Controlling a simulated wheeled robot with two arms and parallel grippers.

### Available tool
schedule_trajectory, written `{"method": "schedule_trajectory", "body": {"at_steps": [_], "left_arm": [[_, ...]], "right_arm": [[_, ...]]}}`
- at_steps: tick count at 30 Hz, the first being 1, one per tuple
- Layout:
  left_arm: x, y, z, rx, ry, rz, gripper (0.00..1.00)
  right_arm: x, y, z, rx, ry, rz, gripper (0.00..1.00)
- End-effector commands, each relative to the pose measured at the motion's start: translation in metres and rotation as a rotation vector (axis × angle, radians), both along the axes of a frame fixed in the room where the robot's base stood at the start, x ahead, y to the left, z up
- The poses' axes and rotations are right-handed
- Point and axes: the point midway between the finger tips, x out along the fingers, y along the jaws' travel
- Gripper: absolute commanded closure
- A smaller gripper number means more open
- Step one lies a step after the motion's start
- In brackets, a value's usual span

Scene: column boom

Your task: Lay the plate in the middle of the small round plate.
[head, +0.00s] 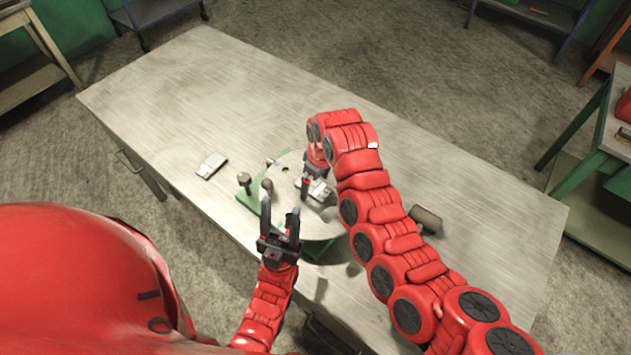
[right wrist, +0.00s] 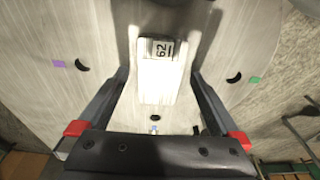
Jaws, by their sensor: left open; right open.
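A small pale metal plate marked 62 (right wrist: 158,88) lies on the grey round plate (right wrist: 100,110) in the right wrist view. My right gripper (right wrist: 161,62) is open, with one finger on each side of the metal plate and gaps visible between. In the head view the metal plate (head: 320,190) shows partly below my right gripper (head: 312,185), near the middle of the round plate (head: 318,224). My left gripper (head: 280,212) is open and empty at the round plate's near left edge. My right arm hides the round plate's right side.
The round plate sits over a green base (head: 249,201) on a large metal table (head: 190,100). A similar metal block (head: 211,166) lies to the left. A knobbed post (head: 244,181) stands beside the round plate. A dark cylinder (head: 426,218) lies right of my arm. The table's far left is clear.

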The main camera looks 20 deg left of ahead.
Motion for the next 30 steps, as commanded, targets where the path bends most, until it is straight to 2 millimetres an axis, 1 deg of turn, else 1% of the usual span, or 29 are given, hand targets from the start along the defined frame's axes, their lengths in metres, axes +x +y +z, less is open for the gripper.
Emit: {"method": "schedule_trajectory", "body": {"at_steps": [5,8,10,11,12,14,18,24,30], "left_arm": [[0.000,0.000,-0.013,0.000,0.000,0.000,0.50],[0.000,0.000,-0.024,0.000,0.000,0.000,0.50],[0.000,0.000,-0.031,0.000,0.000,0.000,0.50],[0.000,0.000,-0.026,0.000,0.001,0.000,0.50],[0.000,0.000,-0.025,0.000,0.000,0.000,0.50],[0.000,0.000,-0.025,0.000,0.000,0.000,0.50],[0.000,0.000,-0.027,0.000,0.000,0.000,0.50],[0.000,0.000,-0.028,0.000,0.000,0.000,0.50],[0.000,0.000,-0.028,0.000,0.000,0.000,0.50]], "right_arm": [[0.001,-0.002,0.016,0.004,-0.006,-0.002,0.01],[0.000,-0.004,0.033,0.005,-0.006,-0.001,0.01],[0.000,-0.007,0.049,0.006,-0.007,-0.002,0.01],[0.000,-0.009,0.057,0.004,-0.004,-0.003,0.01],[0.000,-0.010,0.065,0.004,-0.004,-0.002,0.01],[-0.002,-0.012,0.073,-0.001,-0.002,-0.001,0.01],[-0.002,-0.015,0.096,0.000,-0.005,-0.002,0.01],[-0.004,-0.016,0.114,0.000,-0.003,-0.001,0.01],[-0.006,-0.016,0.120,0.001,0.001,0.000,0.01]]}}
